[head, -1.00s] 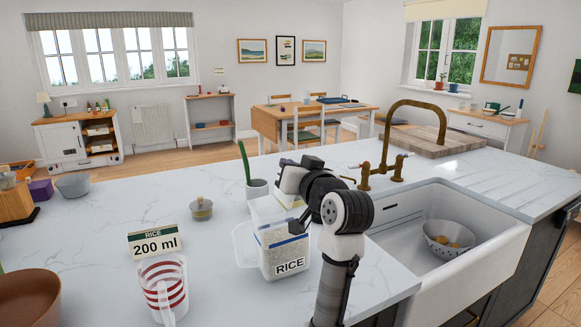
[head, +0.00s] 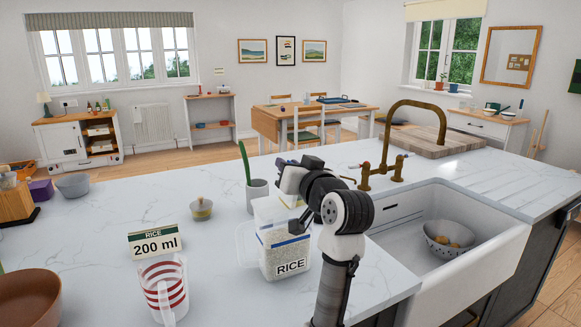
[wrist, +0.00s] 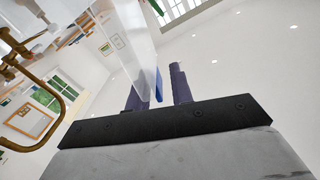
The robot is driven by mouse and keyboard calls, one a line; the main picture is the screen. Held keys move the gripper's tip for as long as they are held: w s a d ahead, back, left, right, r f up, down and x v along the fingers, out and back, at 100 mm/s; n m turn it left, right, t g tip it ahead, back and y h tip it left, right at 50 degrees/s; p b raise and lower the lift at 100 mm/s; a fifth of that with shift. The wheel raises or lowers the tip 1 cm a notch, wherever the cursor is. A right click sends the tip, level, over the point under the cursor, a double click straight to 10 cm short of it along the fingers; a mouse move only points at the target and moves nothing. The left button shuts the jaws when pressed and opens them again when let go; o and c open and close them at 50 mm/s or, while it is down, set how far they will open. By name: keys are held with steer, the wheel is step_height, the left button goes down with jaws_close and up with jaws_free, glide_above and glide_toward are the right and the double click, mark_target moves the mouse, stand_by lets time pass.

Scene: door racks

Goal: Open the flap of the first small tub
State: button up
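The small clear tub (head: 285,247) has a RICE label, a blue band and white grains inside, and stands upright on the counter. My gripper (head: 312,163) is at its top, on the far side, with my wrist covering much of the lid. I cannot tell from the head view whether the flap is raised. In the wrist view my gripper (wrist: 160,88) shows two purple fingers standing apart. A pale translucent panel with a blue edge (wrist: 158,85) reaches down between them, overlapping the left finger. I cannot tell whether either finger touches it.
The sink (head: 480,265), holding a colander (head: 450,240), is at right.

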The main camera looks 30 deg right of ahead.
steer(key=shift+s, duration=0.15)
steer(key=s+b, duration=0.3)
steer(key=s, duration=1)
steer(key=shift+s+a, duration=0.15)
steer(key=shift+s, duration=0.15)
